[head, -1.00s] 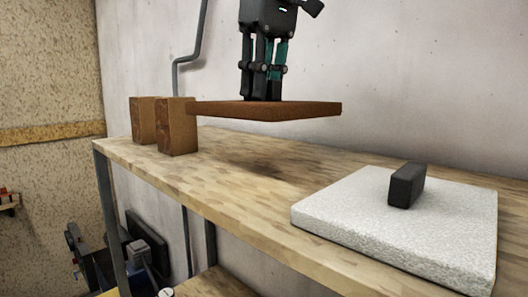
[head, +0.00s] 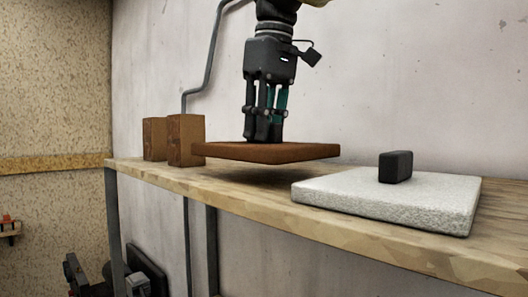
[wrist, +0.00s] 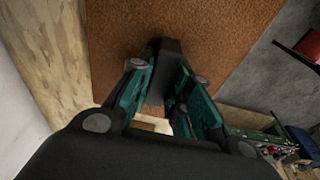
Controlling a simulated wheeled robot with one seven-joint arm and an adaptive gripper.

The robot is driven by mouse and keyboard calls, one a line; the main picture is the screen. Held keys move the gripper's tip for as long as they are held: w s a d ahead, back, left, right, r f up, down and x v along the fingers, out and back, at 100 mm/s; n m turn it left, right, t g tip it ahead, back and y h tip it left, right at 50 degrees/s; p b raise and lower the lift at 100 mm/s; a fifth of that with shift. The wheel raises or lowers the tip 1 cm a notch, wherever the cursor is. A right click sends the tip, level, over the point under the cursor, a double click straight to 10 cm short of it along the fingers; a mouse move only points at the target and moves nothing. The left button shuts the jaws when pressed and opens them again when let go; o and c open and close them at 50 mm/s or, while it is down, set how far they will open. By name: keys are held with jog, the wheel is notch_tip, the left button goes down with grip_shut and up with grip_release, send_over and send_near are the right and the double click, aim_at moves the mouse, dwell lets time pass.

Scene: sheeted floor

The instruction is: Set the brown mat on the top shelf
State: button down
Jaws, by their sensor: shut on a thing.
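The brown mat (head: 265,152) is a flat, square slab, held level a little above the wooden top shelf (head: 230,187), with its shadow on the boards below. My gripper (head: 263,137) points down at the mat's middle, shut on it. In the wrist view, the fingers (wrist: 162,80) close around a dark upright grip on the brown mat (wrist: 215,30). The shelf surface (wrist: 45,45) shows to the left of the mat there. The mat's underside is hidden.
Two brown blocks (head: 186,140) stand on the shelf just left of the mat. A white speckled slab (head: 390,205) with a black grip (head: 396,167) lies to the right. The wall (head: 430,80) is behind. A grey pipe (head: 210,60) runs down it.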

jog(key=w+f+b, duration=0.1)
jog(key=w+f, duration=0.1)
jog(key=f, duration=0.1)
jog(key=shift+b, duration=0.35)
jog(key=shift+s+f+b, duration=0.1)
jog(key=shift+f+b, duration=0.25)
jog(key=shift+s+r, duration=0.15)
jog(key=shift+s, duration=0.4)
jog(key=shift+w, duration=0.25)
jog(key=c, duration=1.3)
grip_release()
jog(key=shift+s, duration=0.15)
jog(key=shift+w, duration=0.2)
jog(key=r+p, duration=0.3)
jog(key=r, duration=0.1)
jog(key=s+d+r+p, duration=0.1)
jog(key=r+p, duration=0.2)
jog(key=p, duration=0.1)
jog(key=r+p, duration=0.4)
jog(key=shift+s+d+r, duration=0.15)
jog(key=shift+s+r, duration=0.05)
jog(key=shift+r, duration=0.15)
